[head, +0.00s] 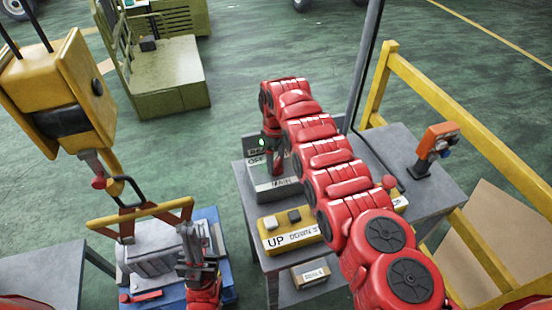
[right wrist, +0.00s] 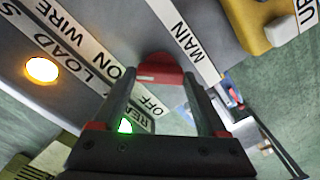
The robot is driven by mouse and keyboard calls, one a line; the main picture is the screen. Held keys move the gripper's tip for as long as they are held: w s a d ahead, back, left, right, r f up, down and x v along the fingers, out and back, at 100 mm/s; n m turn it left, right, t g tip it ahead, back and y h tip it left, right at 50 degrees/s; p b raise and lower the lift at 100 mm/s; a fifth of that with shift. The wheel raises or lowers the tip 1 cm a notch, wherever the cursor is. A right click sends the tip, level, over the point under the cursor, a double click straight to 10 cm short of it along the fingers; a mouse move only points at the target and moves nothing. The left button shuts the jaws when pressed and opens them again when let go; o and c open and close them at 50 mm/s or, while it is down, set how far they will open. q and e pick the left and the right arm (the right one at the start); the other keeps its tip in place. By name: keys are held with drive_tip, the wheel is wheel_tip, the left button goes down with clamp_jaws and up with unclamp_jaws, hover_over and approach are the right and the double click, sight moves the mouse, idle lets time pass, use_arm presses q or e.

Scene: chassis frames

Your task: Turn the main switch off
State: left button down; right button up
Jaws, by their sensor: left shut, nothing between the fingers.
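The grey main switch box (head: 262,190), with a MAIN label, stands on the grey table; my right arm partly covers it. Its red switch handle (right wrist: 160,68) shows in the right wrist view beside the MAIN, ON and OFF labels. My right gripper (right wrist: 160,78) is open, its two fingertips on either side of the handle; I cannot tell if they touch it. In the head view the right gripper (head: 272,160) points down over the box. My left gripper (head: 190,262) is shut and empty, low in front of the grey machine part.
A green READY lamp (right wrist: 125,126) and an orange lamp (right wrist: 41,69) are lit. A yellow UP/DOWN button box (head: 290,230) stands nearer on the table (head: 390,155). A yellow hoist (head: 75,90) hangs left with its yellow lifting bar (head: 140,213). A yellow railing (head: 460,130) runs along the right.

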drive_tip(key=c, duration=0.6)
drive_tip(key=shift+f+n+b, duration=0.15)
drive_tip(key=shift+n+b, duration=0.25)
drive_tip(key=shift+b, duration=0.4)
drive_tip(key=shift+c, duration=0.2)
drive_tip(key=n+b, duration=0.3)
drive_tip(key=b, duration=0.2)
drive_tip(key=shift+n+b, duration=0.3)
drive_tip(key=shift+b, duration=0.05)
drive_tip(key=shift+n+b, duration=0.6)
drive_tip(key=shift+n, duration=0.3)
drive_tip(key=shift+r+n, duration=0.2)
drive_tip(key=shift+n, duration=0.7)
drive_tip(key=n, duration=0.2)
drive_tip(key=shift+n+b, duration=0.3)
drive_tip(key=shift+n, duration=0.1)
drive_tip(key=n, duration=0.3)
drive_tip(key=shift+n, duration=1.9)
drive_tip(key=shift+w+r+n, duration=0.1)
drive_tip(key=shift+n, duration=0.2)
